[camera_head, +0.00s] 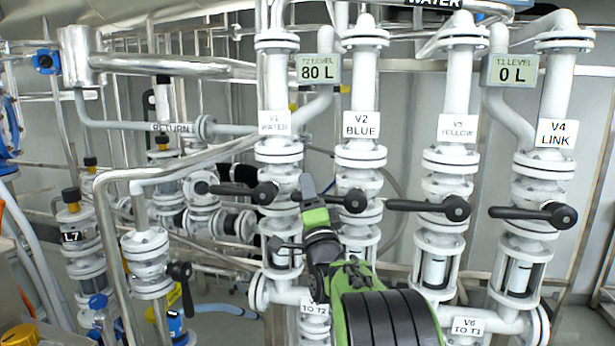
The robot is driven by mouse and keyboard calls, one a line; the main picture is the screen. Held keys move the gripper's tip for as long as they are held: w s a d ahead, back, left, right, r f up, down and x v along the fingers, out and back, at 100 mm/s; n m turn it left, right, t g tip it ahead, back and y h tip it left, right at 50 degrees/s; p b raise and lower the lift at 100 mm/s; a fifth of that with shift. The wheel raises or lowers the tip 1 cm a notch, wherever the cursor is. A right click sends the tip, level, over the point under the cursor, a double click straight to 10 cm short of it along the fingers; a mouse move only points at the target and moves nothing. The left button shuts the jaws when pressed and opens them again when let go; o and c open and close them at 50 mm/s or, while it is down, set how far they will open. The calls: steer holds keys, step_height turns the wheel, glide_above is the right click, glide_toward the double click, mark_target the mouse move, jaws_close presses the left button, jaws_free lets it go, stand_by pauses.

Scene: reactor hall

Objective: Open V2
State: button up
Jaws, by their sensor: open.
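The V2 valve, labelled "V2 BLUE" (361,125), is on the second white vertical pipe from the left of the labelled row. Its black lever (348,202) lies roughly level, pointing left from a round hub on the pipe's front. My gripper (308,188) is at the left part of this lever, overlapping it in the picture. Its jaws are open. My green and black arm reaches up from the bottom middle. The gripper hides part of the lever, and I cannot tell whether the fingers touch it or straddle it.
The V1 lever (236,191) is close on the left; the V3 lever (425,206) and V4 lever (530,213) are on the right, all roughly level. Displays read "T2 LEVEL 80 L" (318,69) and "T1 LEVEL 0 L" (510,70). A bent steel pipe (104,230) stands at left.

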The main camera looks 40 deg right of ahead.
steer(key=shift+w+d+r, duration=0.1)
steer(key=shift+w+r, duration=0.1)
steer(key=shift+w, duration=0.15)
jaws_close()
steer(key=shift+f, duration=0.15)
